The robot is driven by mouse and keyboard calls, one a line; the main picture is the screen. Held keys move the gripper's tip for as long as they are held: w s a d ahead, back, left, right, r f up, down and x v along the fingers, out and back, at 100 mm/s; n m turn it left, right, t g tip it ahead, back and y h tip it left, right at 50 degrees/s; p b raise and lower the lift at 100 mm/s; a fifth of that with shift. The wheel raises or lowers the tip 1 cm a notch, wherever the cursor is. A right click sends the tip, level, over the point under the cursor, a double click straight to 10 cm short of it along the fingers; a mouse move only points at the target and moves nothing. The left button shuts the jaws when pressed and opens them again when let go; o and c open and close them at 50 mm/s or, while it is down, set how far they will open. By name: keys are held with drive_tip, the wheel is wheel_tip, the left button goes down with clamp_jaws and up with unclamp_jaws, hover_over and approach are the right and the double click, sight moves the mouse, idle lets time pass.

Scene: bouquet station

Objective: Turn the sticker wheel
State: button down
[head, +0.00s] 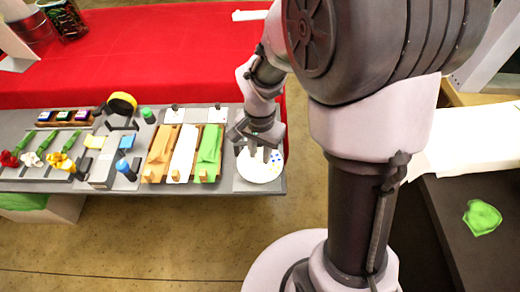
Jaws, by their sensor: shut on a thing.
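The sticker wheel (258,172) is a round white disc with small coloured dots, some blue and yellow, near the right end of the grey station board. My gripper (259,150) is over the wheel's upper part, pointing down, with its fingers reaching to the disc. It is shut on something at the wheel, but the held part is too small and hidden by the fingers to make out. The right side of the wheel, with the dots, shows clear of the gripper.
A red-covered table (150,50) stands behind. Open floor (180,235) lies in front.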

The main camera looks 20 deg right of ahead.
drive_tip(key=n+p, duration=0.2)
drive_tip(key=n, duration=0.5)
drive_tip(key=shift+r+p, duration=0.1)
drive_tip(key=shift+p, duration=0.2)
drive_tip(key=n+p, duration=0.1)
drive_tip(key=n, duration=0.3)
drive_tip(key=n+p, duration=0.1)
drive_tip(key=n, duration=0.2)
drive_tip(key=shift+n+p, duration=0.3)
drive_tip(key=shift+p, duration=0.05)
drive_tip(key=n+p, duration=0.1)
drive_tip(key=n, duration=0.3)
drive_tip(key=shift+n+p, duration=0.3)
drive_tip(key=shift+p, duration=0.05)
drive_tip(key=shift+n+p, duration=0.75)
drive_tip(key=shift+n, duration=1.45)
drive_tip(key=c, duration=1.1)
unclamp_jaws()
